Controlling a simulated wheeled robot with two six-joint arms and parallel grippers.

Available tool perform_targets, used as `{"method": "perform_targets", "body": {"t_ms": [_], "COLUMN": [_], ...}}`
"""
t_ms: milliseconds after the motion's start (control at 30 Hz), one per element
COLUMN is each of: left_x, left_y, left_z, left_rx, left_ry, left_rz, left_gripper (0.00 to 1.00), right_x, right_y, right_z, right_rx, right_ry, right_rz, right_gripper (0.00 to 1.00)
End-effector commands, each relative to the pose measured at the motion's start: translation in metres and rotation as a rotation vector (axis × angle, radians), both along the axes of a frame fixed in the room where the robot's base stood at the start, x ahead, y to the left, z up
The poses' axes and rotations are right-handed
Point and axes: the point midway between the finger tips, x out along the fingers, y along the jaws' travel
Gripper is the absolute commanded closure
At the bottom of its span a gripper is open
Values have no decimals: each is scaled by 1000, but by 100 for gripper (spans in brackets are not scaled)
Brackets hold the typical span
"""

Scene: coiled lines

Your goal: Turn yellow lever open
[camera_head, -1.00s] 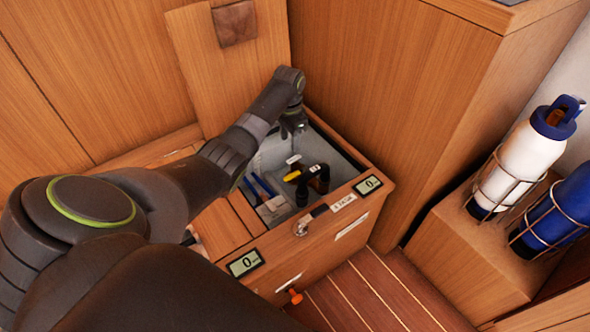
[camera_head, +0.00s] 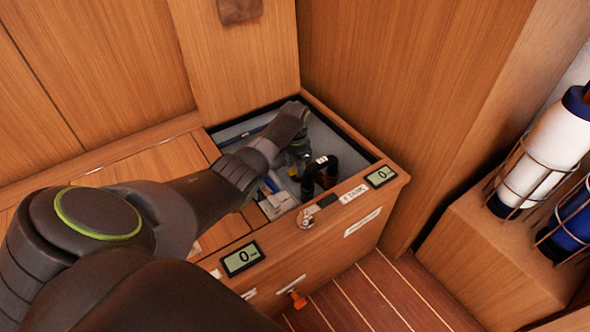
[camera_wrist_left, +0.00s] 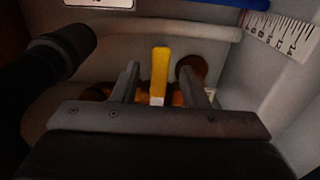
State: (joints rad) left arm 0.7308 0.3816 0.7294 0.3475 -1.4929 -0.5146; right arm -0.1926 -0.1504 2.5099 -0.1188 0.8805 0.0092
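The yellow lever (camera_wrist_left: 159,72) stands upright in the middle of the left wrist view, inside the open compartment. My left gripper (camera_wrist_left: 166,85) is open, with one finger on each side of the lever and a gap to both. I cannot tell how deep the fingers reach around it. My right gripper is not in view.
Black pipe fittings (camera_head: 322,172) stand right beside my gripper in the compartment; a dark pipe (camera_wrist_left: 65,45) also shows in the left wrist view. Blue hoses and pale walls are close around.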

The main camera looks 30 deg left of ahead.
Motion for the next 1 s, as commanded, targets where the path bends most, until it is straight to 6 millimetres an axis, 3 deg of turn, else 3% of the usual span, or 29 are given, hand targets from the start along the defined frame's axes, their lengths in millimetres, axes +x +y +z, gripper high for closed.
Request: {"method": "perform_targets", "body": {"t_ms": [367,667,1000], "left_x": [0,0,-1], "left_y": [0,0,1], "left_z": [-3,-3,-3], "left_rx": [0,0,-1], "left_ry": [0,0,0], "left_rz": [0,0,-2], "left_gripper": [61,100,100], "right_x": [1,1,1], "right_y": [0,0,0], "right_z": [0,0,1], "right_rx": [4,4,3], "right_ry": [-6,-6,-8], "right_rz": [2,3,2], "right_gripper": [100,100,100]}}
